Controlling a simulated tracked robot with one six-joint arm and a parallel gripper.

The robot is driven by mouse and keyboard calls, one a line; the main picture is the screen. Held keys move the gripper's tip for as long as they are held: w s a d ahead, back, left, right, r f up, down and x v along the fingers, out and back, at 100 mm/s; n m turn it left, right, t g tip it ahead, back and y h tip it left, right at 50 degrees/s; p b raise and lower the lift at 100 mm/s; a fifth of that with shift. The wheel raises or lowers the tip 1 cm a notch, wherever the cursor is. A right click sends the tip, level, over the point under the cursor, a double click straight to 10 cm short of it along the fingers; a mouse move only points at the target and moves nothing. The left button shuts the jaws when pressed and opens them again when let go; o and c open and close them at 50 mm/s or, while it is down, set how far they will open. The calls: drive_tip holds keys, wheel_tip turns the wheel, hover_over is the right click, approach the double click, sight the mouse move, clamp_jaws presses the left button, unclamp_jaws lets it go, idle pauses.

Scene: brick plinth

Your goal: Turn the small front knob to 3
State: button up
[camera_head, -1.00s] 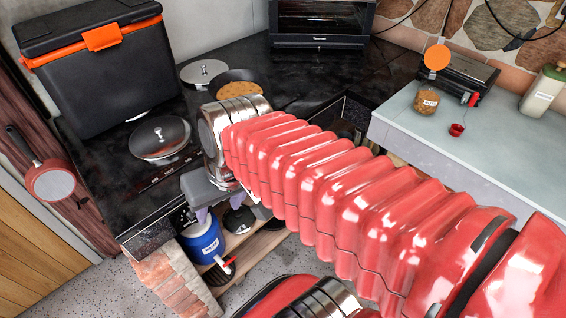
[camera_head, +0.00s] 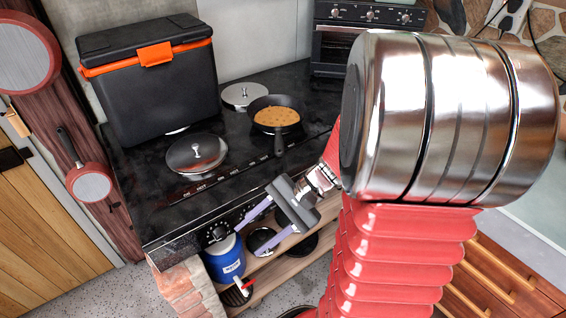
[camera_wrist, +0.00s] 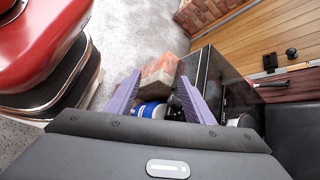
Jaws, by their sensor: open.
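The black stove's front face (camera_head: 196,238) carries a row of small dark knobs under the counter edge. The leftmost visible knob (camera_head: 218,233) is near the left corner; its pointer and numbers are too small to read. Other knobs are partly hidden behind my gripper. My gripper (camera_head: 248,242) is open and empty, in front of the stove face, with its purple fingers pointing down and left, to the right of that knob. In the wrist view the fingers (camera_wrist: 157,97) are spread, with the dark stove front beyond the right finger. I cannot tell whether a finger touches a knob.
On the stovetop are a lidded pan (camera_head: 196,153), a frying pan with food (camera_head: 277,115) and a steel lid (camera_head: 243,96). A black and orange cooler (camera_head: 150,90) stands behind. A blue container (camera_head: 224,262) and dark pans sit on the shelf below. Bricks (camera_head: 183,289) edge the left.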

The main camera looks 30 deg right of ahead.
drive_tip(key=w+d+f+m+t, duration=0.2)
drive_tip(key=d+f+m+t, duration=0.1)
drive_tip(key=d+m+t, duration=0.3)
drive_tip(key=w+d+f+m+t, duration=0.2)
drive_tip(key=d+m+t, duration=0.1)
drive_tip(key=d+m, duration=0.3)
drive_tip(key=s+d+f+m+t+h, duration=0.3)
drive_tip(key=d+f+m+h, duration=0.1)
drive_tip(key=d, duration=0.4)
drive_tip(key=s+d+f+m+t+h, duration=0.2)
drive_tip(key=d+f+m+h, duration=0.3)
drive_tip(key=d, duration=0.3)
drive_tip(key=shift+s+d+m+t, duration=0.3)
drive_tip(key=shift+s+m+t, duration=0.1)
drive_tip(key=shift+m+t, duration=0.35)
drive_tip(key=shift+w+f, duration=0.1)
drive_tip(key=w, duration=1.3)
drive_tip(key=shift+w+a, duration=0.2)
drive_tip(key=shift+w, duration=0.15)
drive_tip(key=shift+c, duration=0.2)
drive_tip(key=c, duration=1)
